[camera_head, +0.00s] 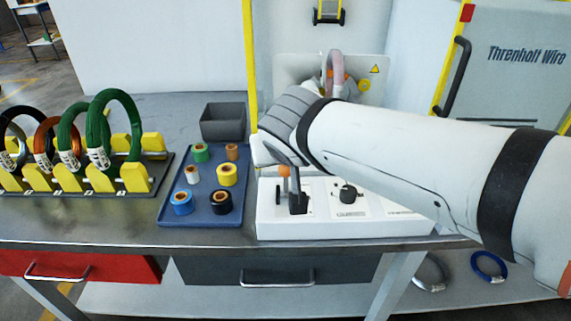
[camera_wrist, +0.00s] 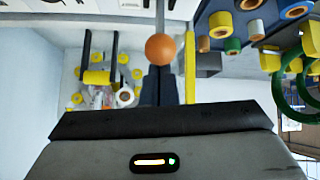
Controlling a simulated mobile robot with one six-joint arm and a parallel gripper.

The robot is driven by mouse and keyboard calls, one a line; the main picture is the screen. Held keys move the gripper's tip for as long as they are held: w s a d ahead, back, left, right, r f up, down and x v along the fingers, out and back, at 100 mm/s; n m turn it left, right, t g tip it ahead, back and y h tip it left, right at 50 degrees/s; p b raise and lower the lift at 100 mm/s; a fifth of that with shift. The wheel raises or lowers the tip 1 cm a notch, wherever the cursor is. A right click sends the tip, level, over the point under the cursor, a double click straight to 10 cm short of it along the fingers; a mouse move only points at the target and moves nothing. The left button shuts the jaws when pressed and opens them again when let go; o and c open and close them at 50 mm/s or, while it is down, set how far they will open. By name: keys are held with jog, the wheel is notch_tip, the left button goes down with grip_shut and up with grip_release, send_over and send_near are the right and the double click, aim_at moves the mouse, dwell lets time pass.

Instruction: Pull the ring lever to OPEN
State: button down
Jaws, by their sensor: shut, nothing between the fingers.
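A lever with an orange ball knob (camera_head: 284,171) stands on the white control box (camera_head: 340,228) in the head view, with a black base. In the wrist view the orange ball (camera_wrist: 160,47) is in front of my fingertips, with its pale shaft beyond. My gripper (camera_wrist: 161,70) is shut with nothing between its fingers. The fingertips are at the ball, and I cannot tell whether they touch it. In the head view my wrist hides part of this area. The lever's markings are too small to read.
A black dial (camera_head: 348,194) sits right of the lever on the box. A blue tray (camera_head: 188,215) with several tape rolls and a grey bin (camera_head: 223,121) are to the left. Behind my arm, a pinkish coil (camera_head: 334,72) is on the machine. A coil rack (camera_head: 60,188) stands far left.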

aim_at(283, 166)
jog(key=b, duration=0.2)
jog(key=s+f+t+b, duration=0.1)
jog(key=b, duration=0.2)
jog(key=shift+s+a+t+b, duration=0.15)
jog(key=shift+s+t+b, duration=0.15)
jog(key=b, duration=0.3)
jog(key=shift+s+f+t, duration=0.15)
jog(key=shift+s+t, duration=0.15)
jog(key=shift+s+b, duration=0.25)
jog(key=shift+b, duration=0.35)
jog(key=shift+t+b, duration=0.3)
jog(key=shift+b, duration=0.4)
jog(key=shift+s+b, duration=0.2)
jog(key=shift+b, duration=0.1)
jog(key=shift+r, duration=0.2)
jog(key=shift+r, duration=0.1)
